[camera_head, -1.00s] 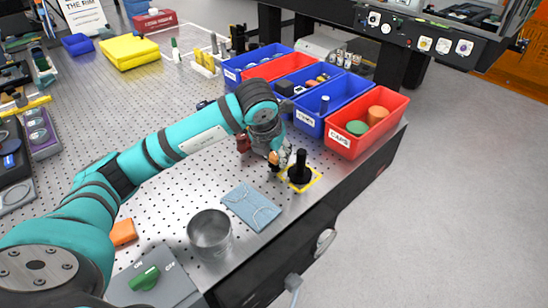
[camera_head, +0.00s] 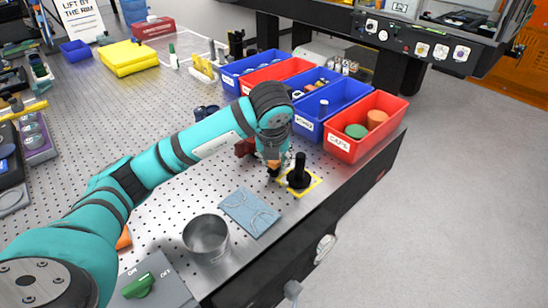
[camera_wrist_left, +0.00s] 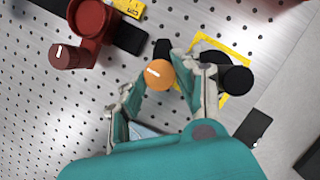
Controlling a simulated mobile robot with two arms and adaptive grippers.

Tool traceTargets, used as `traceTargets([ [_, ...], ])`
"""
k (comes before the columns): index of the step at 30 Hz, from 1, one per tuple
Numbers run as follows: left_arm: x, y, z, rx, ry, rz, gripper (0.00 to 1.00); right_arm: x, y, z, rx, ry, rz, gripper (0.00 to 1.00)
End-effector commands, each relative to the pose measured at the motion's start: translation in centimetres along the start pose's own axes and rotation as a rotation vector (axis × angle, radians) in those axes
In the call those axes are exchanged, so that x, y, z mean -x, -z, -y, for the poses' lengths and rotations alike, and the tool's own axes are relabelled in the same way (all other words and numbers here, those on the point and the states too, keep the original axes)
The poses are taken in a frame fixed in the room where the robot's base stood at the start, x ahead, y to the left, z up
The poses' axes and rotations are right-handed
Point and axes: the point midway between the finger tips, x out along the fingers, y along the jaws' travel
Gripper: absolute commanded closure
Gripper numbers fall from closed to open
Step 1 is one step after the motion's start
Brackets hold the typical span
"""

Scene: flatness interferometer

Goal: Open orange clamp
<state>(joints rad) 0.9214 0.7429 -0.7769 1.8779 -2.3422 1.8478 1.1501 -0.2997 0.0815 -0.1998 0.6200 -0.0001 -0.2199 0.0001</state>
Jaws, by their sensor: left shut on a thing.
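The orange clamp knob (camera_wrist_left: 160,74) is round and sits between the fingertips of my left gripper (camera_wrist_left: 161,80) in the left wrist view. The gripper is shut on it, with one finger on each side. In the head view the orange knob (camera_head: 273,164) shows as a small patch below my left wrist, just left of the black post. The rest of the clamp is mostly hidden by the fingers; a dark part shows beside the knob. My right gripper is not in view.
A black post (camera_head: 299,172) on a yellow-outlined square stands right beside the gripper. A dark red part (camera_wrist_left: 92,22) is to the left in the wrist view. A blue cloth (camera_head: 247,211), a metal cup (camera_head: 206,236) and a red bin (camera_head: 340,144) are near the table edge.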

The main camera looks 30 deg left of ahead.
Motion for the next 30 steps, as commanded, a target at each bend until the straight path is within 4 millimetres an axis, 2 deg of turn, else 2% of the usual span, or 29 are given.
traceTargets([
  [3, 0.1, -0.1, 0.0, 0.002, 0.002, 0.004, 1.0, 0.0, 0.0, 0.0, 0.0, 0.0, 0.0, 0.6],
  [4, 0.1, -0.2, 0.0, 0.001, 0.002, 0.004, 0.67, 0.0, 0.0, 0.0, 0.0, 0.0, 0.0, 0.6],
  [9, 0.1, -0.1, 0.0, 0.0, 0.002, 0.003, 0.45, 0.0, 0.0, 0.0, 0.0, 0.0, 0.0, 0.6],
  [20, 0.6, -0.1, 0.0, -0.001, 0.002, 0.002, 0.45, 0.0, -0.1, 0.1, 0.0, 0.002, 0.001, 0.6],
  [23, 2.0, -0.2, 0.0, 0.0, 0.003, 0.005, 0.45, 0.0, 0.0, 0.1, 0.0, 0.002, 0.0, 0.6],
  [30, 7.4, -0.2, 0.0, -0.001, 0.003, 0.009, 0.45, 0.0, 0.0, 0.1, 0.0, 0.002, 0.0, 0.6],
])
